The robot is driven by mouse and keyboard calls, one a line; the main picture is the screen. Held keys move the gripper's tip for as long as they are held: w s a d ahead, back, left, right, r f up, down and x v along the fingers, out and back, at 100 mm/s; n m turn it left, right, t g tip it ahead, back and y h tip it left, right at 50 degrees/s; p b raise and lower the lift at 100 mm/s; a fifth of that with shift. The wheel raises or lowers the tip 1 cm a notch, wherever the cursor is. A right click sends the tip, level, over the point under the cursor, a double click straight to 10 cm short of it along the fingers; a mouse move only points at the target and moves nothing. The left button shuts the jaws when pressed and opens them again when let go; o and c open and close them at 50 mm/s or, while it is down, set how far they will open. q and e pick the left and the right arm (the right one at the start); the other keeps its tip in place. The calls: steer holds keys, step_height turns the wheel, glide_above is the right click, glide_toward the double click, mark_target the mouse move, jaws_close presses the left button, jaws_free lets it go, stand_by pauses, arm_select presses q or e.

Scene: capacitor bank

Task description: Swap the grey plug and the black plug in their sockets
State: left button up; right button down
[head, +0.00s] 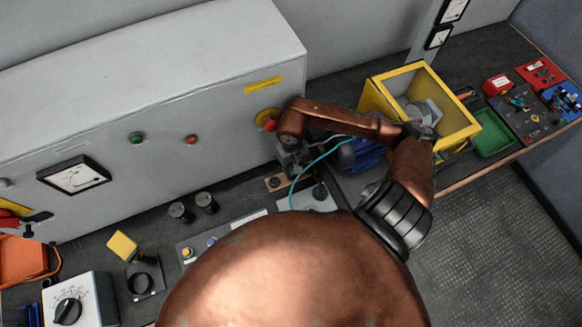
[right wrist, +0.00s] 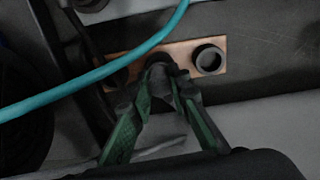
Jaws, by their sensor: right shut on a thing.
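My right gripper (right wrist: 160,80) has its green fingers closed on a dark plug (right wrist: 157,64) at the wooden socket strip (right wrist: 183,52). The plug looks black, but the light is too dim to be sure of its colour. I cannot tell whether it is seated or just above the strip. A round grey socket ring (right wrist: 209,60) with a dark, open-looking middle is beside it on the right. In the head view the right gripper (head: 289,172) is over the strip (head: 272,182), mostly hidden by its own wrist. I cannot pick out the other plug for certain. My left gripper is not in view.
A teal cable (right wrist: 95,77) crosses close to the fingers. A grey cabinet (head: 190,100) with a red button stands behind. A dark round knob (head: 320,191) is right of the strip. Two black cylinders (head: 207,203) stand left. A yellow box (head: 455,115) is at the right.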

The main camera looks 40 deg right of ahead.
steer(key=shift+f+b, duration=0.3)
steer(key=shift+f, duration=0.1)
steer(key=c, duration=1.7)
jaws_free()
steer(key=shift+c, duration=0.2)
steer(key=shift+r, duration=0.1)
